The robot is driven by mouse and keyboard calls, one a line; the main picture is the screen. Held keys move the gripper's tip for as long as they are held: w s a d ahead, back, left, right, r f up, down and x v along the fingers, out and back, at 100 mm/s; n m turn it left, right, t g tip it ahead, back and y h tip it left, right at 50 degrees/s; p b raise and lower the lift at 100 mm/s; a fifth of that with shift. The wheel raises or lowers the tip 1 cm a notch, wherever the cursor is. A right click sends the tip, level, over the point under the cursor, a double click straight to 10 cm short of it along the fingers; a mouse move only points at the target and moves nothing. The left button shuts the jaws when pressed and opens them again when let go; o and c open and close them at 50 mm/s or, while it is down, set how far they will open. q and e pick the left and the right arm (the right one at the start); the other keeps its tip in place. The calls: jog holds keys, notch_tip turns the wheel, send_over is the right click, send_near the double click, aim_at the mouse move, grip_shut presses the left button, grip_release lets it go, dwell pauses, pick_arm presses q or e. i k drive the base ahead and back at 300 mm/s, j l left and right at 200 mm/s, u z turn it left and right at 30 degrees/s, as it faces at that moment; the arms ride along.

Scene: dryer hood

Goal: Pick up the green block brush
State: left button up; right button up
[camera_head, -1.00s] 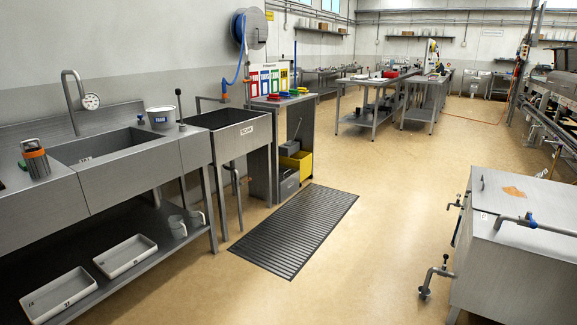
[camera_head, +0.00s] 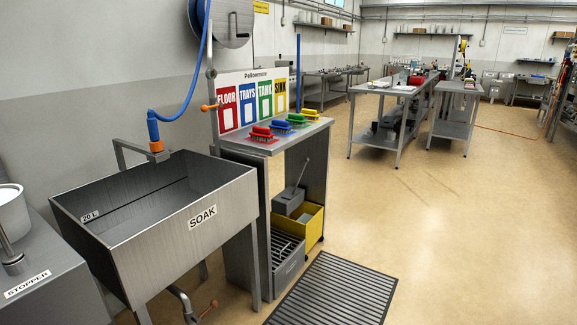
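The green block brush (camera_head: 297,119) lies on the steel side table (camera_head: 254,147), under a board with coloured panels marked FLOOR, TRAYS, TANK and SINK. It sits in a slanting row of brushes: a red brush (camera_head: 262,133) nearest, a blue brush (camera_head: 280,125), then the green one, then a yellow brush (camera_head: 310,114) farthest. The green panel (camera_head: 265,98) reads TANK. Neither of my grippers shows in the head view.
A deep SOAK sink (camera_head: 167,238) stands at the left, before the table. A hose (camera_head: 197,75) hangs above it. A ribbed mat (camera_head: 333,292) lies on the floor in front. A yellow bin (camera_head: 310,218) sits under the table.

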aim_at(298, 120)
jog(key=i, duration=1.2)
jog(key=u, duration=2.3)
jog(key=z, duration=1.9)
